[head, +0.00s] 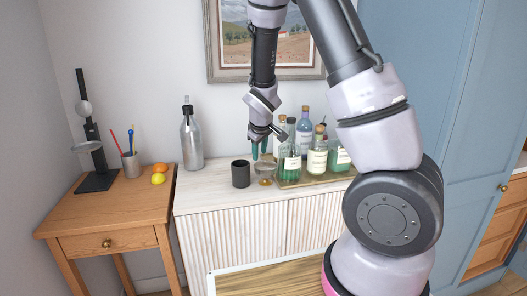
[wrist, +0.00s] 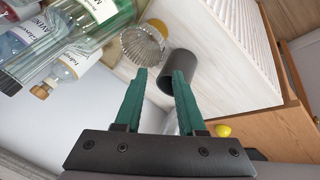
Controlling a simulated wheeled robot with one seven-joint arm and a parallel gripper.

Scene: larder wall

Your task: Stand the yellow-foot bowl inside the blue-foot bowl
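The yellow-foot bowl (head: 265,169) is a small clear glass bowl on a yellow foot. It stands upright on the white cabinet between a dark cup and the bottle tray. In the wrist view the ribbed glass bowl (wrist: 141,46) is just beyond my fingertips, with its yellow foot at the far side. My gripper (head: 260,151) points down above the bowl. Its two green fingers (wrist: 159,73) are apart, with nothing between them. I do not see the blue-foot bowl in either view.
The dark cup (head: 240,174) stands close left of the bowl. Several bottles (head: 317,158) crowd a tray (head: 290,184) on the right. A silver bottle (head: 191,140) stands at the back left. The cabinet's front left top (head: 205,199) is clear. A wooden side table (head: 118,206) stands left.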

